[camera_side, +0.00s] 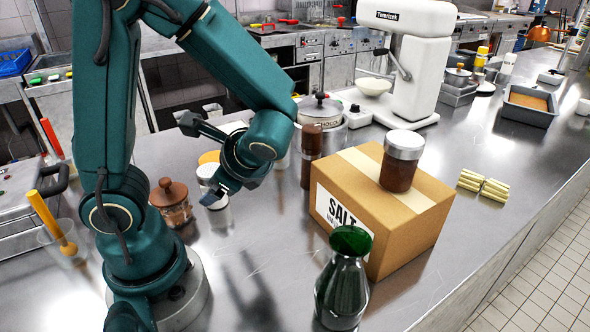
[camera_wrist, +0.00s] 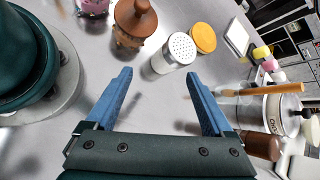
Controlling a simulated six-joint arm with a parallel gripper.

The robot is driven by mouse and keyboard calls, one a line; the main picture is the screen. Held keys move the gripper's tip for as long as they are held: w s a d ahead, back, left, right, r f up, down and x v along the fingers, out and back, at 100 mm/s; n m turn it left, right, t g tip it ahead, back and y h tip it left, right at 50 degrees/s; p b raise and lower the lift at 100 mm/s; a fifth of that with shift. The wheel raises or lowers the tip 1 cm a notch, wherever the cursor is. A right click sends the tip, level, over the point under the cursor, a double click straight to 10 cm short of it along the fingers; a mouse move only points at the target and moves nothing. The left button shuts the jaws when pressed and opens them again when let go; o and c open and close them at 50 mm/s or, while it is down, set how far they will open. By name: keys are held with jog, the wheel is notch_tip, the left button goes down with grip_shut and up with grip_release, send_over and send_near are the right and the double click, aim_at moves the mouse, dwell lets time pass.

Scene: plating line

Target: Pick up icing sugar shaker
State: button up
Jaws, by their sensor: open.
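The icing sugar shaker (camera_wrist: 175,54), a white jar with a perforated silver lid, stands upright in the wrist view, just beyond my gripper's fingertips. In the side view the shaker (camera_side: 207,170) is partly hidden behind my gripper (camera_side: 214,197). In the wrist view my gripper (camera_wrist: 158,76) has its two blue fingers wide apart, with bare steel counter between them. The fingers are not touching the shaker, which is a little beyond and between them.
A glass jar with a wooden lid (camera_side: 171,203) stands left of the shaker. An orange-lidded item (camera_wrist: 203,39) is close on its other side. A brown mill (camera_side: 311,157), a salt box (camera_side: 418,212) bearing a brown shaker (camera_side: 399,172), and a green bottle (camera_side: 342,290) stand rightward.

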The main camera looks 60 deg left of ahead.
jog(key=f+m+y, duration=0.1)
jog(key=m, duration=0.1)
jog(key=w+f+m+y, duration=0.1)
jog(key=m, duration=0.1)
jog(key=w+a+f+m+y, duration=0.1)
jog(key=y, duration=0.1)
jog(key=shift+a+f+m, duration=0.1)
jog(key=shift+f+m, duration=0.15)
jog(key=shift+m, duration=0.15)
jog(key=shift+s+f+m+t+y, duration=0.3)
jog(key=shift+s+f+m, duration=0.05)
jog(key=shift+f+m, duration=0.35)
jog(key=x, duration=1.1)
jog(key=shift+a+f, duration=0.15)
jog(key=shift+a, duration=0.15)
jog(key=c, duration=1.3)
